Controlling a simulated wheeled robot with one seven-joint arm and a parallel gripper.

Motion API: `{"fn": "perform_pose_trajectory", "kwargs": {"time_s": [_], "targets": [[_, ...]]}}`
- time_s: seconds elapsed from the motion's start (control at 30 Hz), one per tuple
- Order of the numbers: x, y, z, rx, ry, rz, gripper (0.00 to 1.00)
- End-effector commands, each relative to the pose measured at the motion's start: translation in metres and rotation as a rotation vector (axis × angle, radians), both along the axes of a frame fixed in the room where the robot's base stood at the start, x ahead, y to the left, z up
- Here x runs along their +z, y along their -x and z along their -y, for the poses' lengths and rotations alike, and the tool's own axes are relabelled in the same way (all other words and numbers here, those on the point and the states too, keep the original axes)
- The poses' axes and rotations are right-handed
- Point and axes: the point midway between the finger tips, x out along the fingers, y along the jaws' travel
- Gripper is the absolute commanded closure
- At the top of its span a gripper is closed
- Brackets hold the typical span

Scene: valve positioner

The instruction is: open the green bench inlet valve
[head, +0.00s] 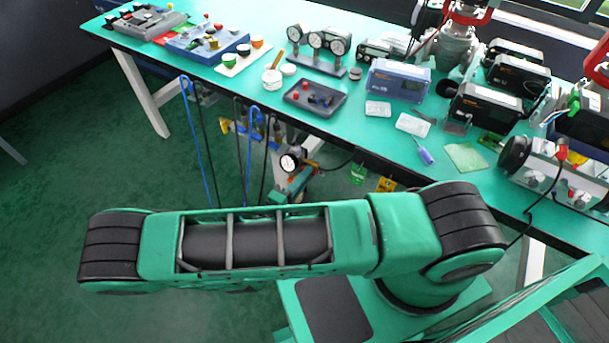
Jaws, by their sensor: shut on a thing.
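Under the bench's front edge hangs an assembly with a round white-faced gauge (290,160). Just below it is a small green and grey part (294,187), partly hidden by my arm. I cannot tell whether this is the green inlet valve's handle or the end of my own arm. My green arm crosses the foreground, and its upper link covers whatever lies behind it. I cannot make out my gripper's fingers, nor how far any valve handle is turned.
The green-topped bench (240,95) holds gauges, a dark tray (315,97) and several instruments. Blue hoses (198,140) and dark cables hang in front. Open floor lies left.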

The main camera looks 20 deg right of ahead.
Motion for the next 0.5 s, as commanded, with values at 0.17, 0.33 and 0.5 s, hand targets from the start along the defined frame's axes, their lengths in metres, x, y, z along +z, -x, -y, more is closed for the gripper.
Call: {"fn": "perform_pose_trajectory", "kwargs": {"time_s": [0.17,0.33,0.5], "targets": [[-0.0013,-0.0013,-0.0032,0.008,-0.032,0.037,1.00],[-0.0016,-0.0012,-0.0031,0.007,-0.041,0.047,1.00],[-0.0020,-0.0011,-0.0030,0.007,-0.042,0.049,1.00]]}}
